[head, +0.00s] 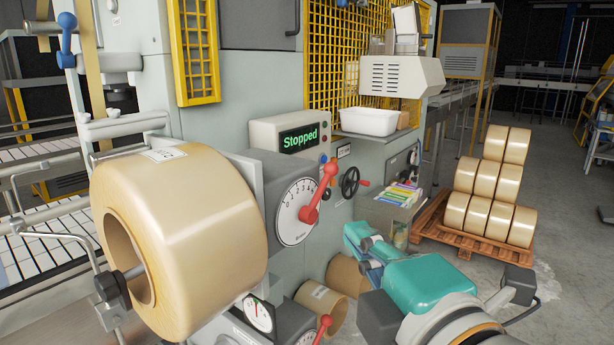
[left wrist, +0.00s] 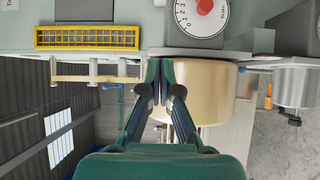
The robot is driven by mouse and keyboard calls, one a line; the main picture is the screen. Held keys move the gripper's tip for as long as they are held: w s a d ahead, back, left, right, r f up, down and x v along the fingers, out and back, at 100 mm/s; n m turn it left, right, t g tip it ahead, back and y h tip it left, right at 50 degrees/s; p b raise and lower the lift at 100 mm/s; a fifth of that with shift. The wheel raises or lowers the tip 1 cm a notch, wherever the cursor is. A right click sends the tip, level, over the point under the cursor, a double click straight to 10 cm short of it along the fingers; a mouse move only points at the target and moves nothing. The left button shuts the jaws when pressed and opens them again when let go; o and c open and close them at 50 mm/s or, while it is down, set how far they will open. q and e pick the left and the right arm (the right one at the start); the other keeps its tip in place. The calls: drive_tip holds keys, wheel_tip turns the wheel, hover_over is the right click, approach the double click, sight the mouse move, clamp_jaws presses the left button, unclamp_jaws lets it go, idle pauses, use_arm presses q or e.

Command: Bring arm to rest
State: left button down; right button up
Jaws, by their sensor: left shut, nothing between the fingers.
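My left gripper (left wrist: 160,68) is shut, with its two dark fingers together and nothing held between them. In the left wrist view it points up the picture, in front of the big tan tape roll (left wrist: 205,90), which lies behind and to the right of the fingers. I cannot tell the gap to the roll. In the head view, teal and grey parts of my own arm (head: 420,285) fill the lower right, in front of the machine; the fingertips are hard to make out there. My right gripper is not seen.
In the head view the big tape roll (head: 195,225) sits on its spindle at left. A red-handled dial (head: 291,222) and a panel reading "Stopped" (head: 298,139) are beside it. A white tub (head: 369,121) rests on the machine. Rolls (head: 487,215) are stacked on a pallet (head: 467,240) at right.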

use_arm(q)
drive_tip(key=w+a+f+m+h, duration=0.25)
drive_tip(key=w+f+m, duration=0.65)
drive_tip(key=w+f, duration=0.7)
drive_tip(key=a+f+m+g+h, duration=0.2)
drive_tip(key=a+f+m+g, duration=0.15)
drive_tip(key=f, duration=1.15)
drive_tip(key=a+f+m+g+h, duration=0.25)
drive_tip(key=a+f, duration=0.25)
drive_tip(key=f, duration=1)
drive_tip(key=s+a+f+m+g+h, duration=0.1)
drive_tip(key=s+a+f+m+g, duration=0.15)
drive_tip(key=s+f, duration=0.55)
drive_tip(key=s+a+f+m+g, duration=0.1)
drive_tip(key=s+a+f+g, duration=0.3)
drive_tip(key=s+f, duration=0.45)
drive_tip(key=s+f+g+h, duration=0.1)
drive_tip(key=s+f+g, duration=0.2)
drive_tip(key=s, duration=0.8)
drive_tip(key=shift+a+f+m+g, duration=0.2)
drive_tip(key=shift+a+m+g, duration=0.2)
drive_tip(key=shift+g, duration=0.15)
